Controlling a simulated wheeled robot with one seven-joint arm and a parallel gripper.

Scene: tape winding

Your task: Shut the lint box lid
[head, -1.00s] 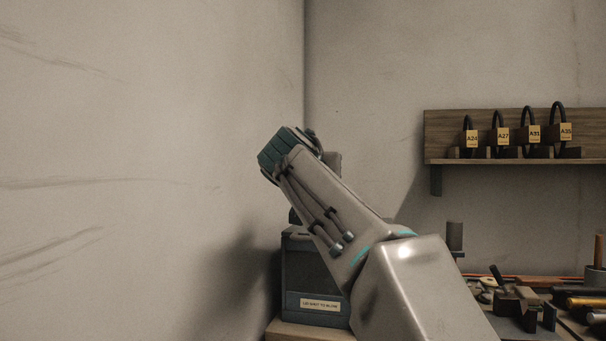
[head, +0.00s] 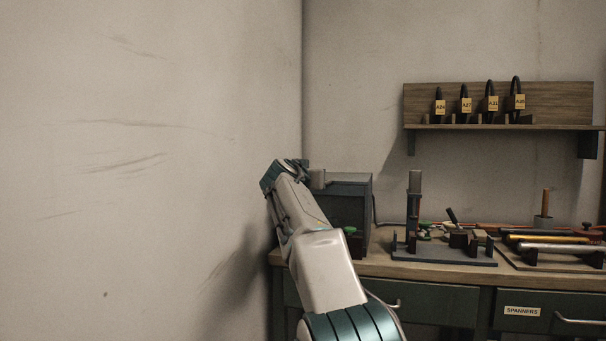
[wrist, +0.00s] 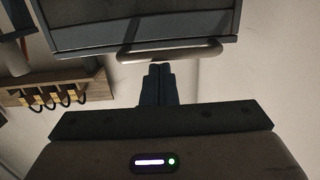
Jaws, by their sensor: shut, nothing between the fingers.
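The lint box (head: 352,198) is a dark grey box at the left end of the bench, in the wall corner. My arm covers its left part in the head view, so I cannot tell there how the lid stands. In the wrist view a dark framed panel (wrist: 85,38), apparently part of the box, fills the top. A pale bar handle (wrist: 170,53) runs along its lower edge. My gripper (wrist: 160,70) is shut and empty, its fingertips just below the handle in the picture. I cannot tell whether they touch it. The fingers are not clear in the head view.
A plain wall stands close on the left. On the wooden bench (head: 400,268), right of the box, are a dark stand (head: 414,205) and several tools. A shelf (head: 540,127) with several labelled padlocks hangs above. A drawer (head: 535,312) labelled SPANNERS is below.

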